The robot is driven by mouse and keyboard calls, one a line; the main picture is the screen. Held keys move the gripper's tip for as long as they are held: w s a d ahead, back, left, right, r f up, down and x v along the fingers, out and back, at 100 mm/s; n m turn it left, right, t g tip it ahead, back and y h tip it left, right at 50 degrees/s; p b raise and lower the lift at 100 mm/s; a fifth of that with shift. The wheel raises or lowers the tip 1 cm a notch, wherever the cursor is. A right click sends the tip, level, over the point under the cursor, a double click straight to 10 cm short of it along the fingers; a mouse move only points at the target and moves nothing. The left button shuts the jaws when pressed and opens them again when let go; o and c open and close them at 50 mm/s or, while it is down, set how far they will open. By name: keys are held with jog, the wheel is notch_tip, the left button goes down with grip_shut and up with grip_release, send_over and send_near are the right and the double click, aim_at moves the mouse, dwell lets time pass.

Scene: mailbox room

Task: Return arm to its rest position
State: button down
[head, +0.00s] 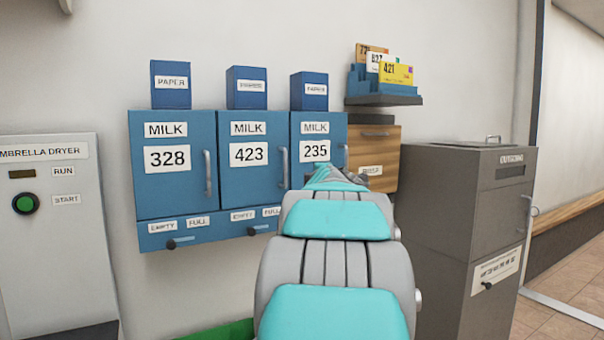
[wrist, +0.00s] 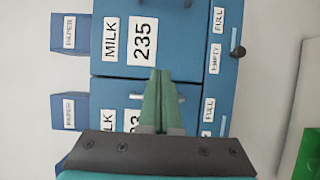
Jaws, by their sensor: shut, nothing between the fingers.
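My arm reaches forward in the head view, in front of the blue milk boxes. My gripper shows in the wrist view (wrist: 158,80), its green fingers together with nothing between them. In the head view its end is mostly hidden behind my arm, near the box numbered 235 (head: 316,150). In the wrist view, turned sideways, that box (wrist: 150,15) lies just beyond the fingertips. I cannot tell whether the fingers touch anything.
Milk boxes 328 (head: 172,190) and 423 (head: 249,180) stand left of 235, doors shut, with paper boxes (head: 170,97) above. A wooden box (head: 385,145) sits under a card shelf (head: 400,99). A grey cabinet (head: 440,215) stands right, an umbrella dryer (head: 60,260) left.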

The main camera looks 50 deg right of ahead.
jog(key=shift+s+d, duration=0.2)
jog(key=shift+s, duration=0.45)
jog(key=shift+s+d, duration=0.2)
jog(key=shift+s, duration=0.4)
